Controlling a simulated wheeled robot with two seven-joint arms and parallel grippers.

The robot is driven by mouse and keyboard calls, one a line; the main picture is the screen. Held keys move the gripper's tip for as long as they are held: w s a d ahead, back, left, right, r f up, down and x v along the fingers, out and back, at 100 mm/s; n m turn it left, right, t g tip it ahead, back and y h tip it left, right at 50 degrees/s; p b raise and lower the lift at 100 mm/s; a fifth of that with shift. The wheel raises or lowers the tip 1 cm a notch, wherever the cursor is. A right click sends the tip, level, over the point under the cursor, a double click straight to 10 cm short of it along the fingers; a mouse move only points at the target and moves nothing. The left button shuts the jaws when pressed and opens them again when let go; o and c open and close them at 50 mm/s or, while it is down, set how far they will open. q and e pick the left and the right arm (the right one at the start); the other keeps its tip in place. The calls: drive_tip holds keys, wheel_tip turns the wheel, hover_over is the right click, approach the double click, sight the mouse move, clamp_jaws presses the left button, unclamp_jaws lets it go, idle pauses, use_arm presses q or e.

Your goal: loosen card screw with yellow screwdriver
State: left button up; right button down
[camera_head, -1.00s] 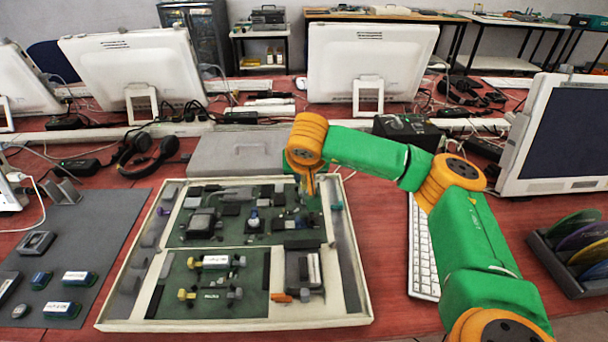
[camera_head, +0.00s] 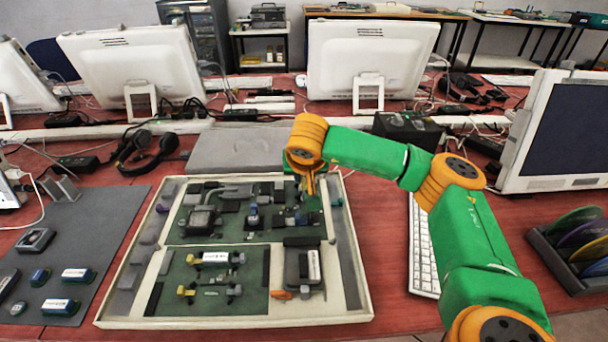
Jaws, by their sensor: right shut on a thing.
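My right gripper (camera_head: 310,187) points down over the upper right part of the green circuit board (camera_head: 230,234). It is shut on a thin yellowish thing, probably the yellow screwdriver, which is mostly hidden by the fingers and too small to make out. The board lies in a cream tray (camera_head: 237,323). I cannot tell which screw is the card screw, or whether the tool touches one. My left gripper is not in view.
A grey mat (camera_head: 65,238) with several small modules lies left of the tray. A white keyboard (camera_head: 423,250) lies to the right, under my right arm. A grey closed case (camera_head: 238,148) and monitors (camera_head: 368,60) stand behind. A disc rack (camera_head: 575,255) is at far right.

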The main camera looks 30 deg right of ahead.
idle(0.3)
drive_tip(key=shift+d+n+t+y, duration=0.25)
drive_tip(key=shift+n+y, duration=0.25)
drive_tip(key=shift+n, duration=0.4)
drive_tip(key=n+y, duration=0.1)
drive_tip(key=n, duration=0.2)
drive_tip(key=shift+s+t+y+p, duration=0.1)
drive_tip(key=shift+t+y+p, duration=0.2)
drive_tip(key=shift+t+p, duration=0.1)
drive_tip(key=shift+n+y, duration=0.3)
drive_tip(key=shift+n, duration=0.3)
wheel_tip(320, 180, up, 7)
drive_tip(key=p, duration=0.6)
drive_tip(key=shift+r, duration=0.1)
